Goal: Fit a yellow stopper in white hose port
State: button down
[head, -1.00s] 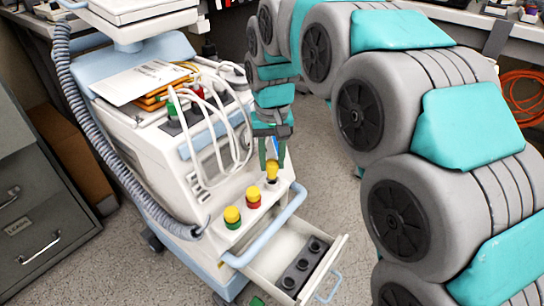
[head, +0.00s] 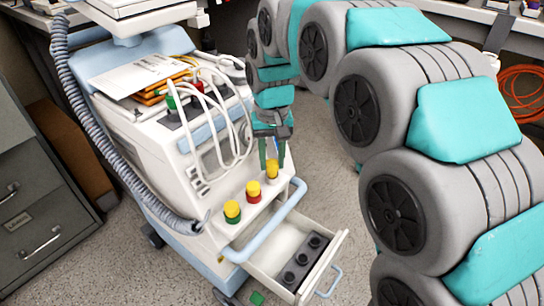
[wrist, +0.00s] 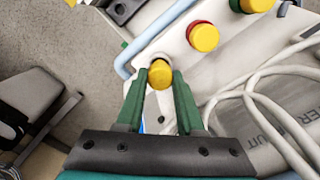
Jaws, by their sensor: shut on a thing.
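My gripper (head: 273,162) points down at the right end of the cart's row of ports, shut on a yellow stopper (head: 272,168). In the wrist view the stopper (wrist: 160,73) sits between the two green fingertips (wrist: 160,80). The white port (head: 271,182) is directly below the stopper, and its rim shows around the stopper's far side in the wrist view (wrist: 150,57). I cannot tell how deep the stopper sits. Beside it, the red port (head: 254,197) and the green port (head: 232,217) each carry a yellow stopper.
An open drawer (head: 335,255) below holds a dark block with several holes. A light blue handle rail (head: 265,237) runs in front of the ports. White hoses (head: 240,125) loop close to the left of my gripper. A grey corrugated hose (head: 90,135) hangs on the cart's left.

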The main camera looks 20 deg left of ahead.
jog(key=shift+f, duration=0.85)
jog(key=shift+c, duration=2.2)
grip_release()
jog(key=shift+r, duration=0.15)
notch_tip(320, 180, up, 7)
jog(key=shift+r, duration=0.1)
jog(key=shift+d+r, duration=0.15)
jog(key=shift+r, duration=0.05)
jog(key=s+d+f+m, duration=0.1)
jog(key=s+d, duration=0.4)
jog(key=d, duration=0.5)
jog(key=s+d+f+m, duration=0.2)
jog(key=s+d, duration=0.4)
jog(key=d, duration=0.3)
jog(key=s+d+f+g, duration=0.1)
jog(key=s+d+f, duration=0.2)
jog(key=s, duration=0.5)
jog(key=s+d+f+m, duration=0.1)
jog(key=s+d+f, duration=0.3)
jog(key=s+d, duration=0.2)
jog(key=shift+s+d+m+g, duration=0.15)
jog(key=shift+s+m+g, duration=0.2)
jog(key=shift+s, duration=0.7)
